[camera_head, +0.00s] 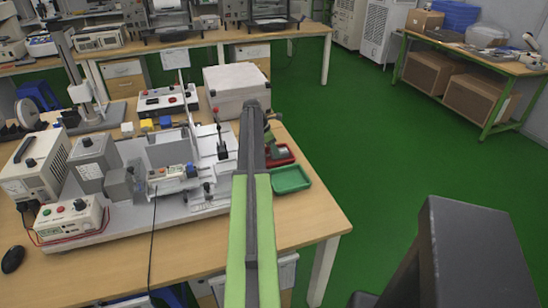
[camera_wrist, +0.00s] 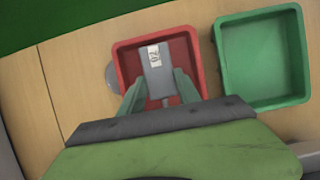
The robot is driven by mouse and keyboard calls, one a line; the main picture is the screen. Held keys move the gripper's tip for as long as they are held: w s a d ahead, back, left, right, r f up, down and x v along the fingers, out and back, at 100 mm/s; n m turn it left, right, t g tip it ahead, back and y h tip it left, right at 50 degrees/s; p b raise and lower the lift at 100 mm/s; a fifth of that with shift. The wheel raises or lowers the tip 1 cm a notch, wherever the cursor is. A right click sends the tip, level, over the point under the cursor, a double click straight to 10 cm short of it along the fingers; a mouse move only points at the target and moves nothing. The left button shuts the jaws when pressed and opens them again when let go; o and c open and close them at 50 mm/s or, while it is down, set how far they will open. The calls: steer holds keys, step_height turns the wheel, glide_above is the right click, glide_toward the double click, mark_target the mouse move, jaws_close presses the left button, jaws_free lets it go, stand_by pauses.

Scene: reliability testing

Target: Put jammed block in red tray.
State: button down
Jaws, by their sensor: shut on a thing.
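My gripper (camera_wrist: 158,92) is shut on a grey block (camera_wrist: 156,78) with a white label in the wrist view, one pale green finger on each side. The block is seen against the inside of the red tray (camera_wrist: 126,62); whether it touches the tray's floor I cannot tell. In the head view the red tray (camera_head: 288,154) is partly hidden behind my green arm, and the block cannot be made out there.
A green tray (camera_wrist: 262,58), empty, stands just right of the red tray; it also shows in the head view (camera_head: 291,180). A white box (camera_head: 236,88) stands behind. A test rig (camera_head: 165,165) fills the table's left. Bare wood (camera_head: 312,212) lies at the front right.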

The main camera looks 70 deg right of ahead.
steer(key=shift+f, duration=0.3)
steer(key=c, duration=0.9)
jaws_free()
steer(key=shift+o, duration=0.2)
steer(key=shift+r, duration=0.1)
steer(key=p+v, duration=1.1)
steer(key=v, duration=0.1)
steer(key=shift+p, duration=0.3)
steer(key=shift+r, duration=0.1)
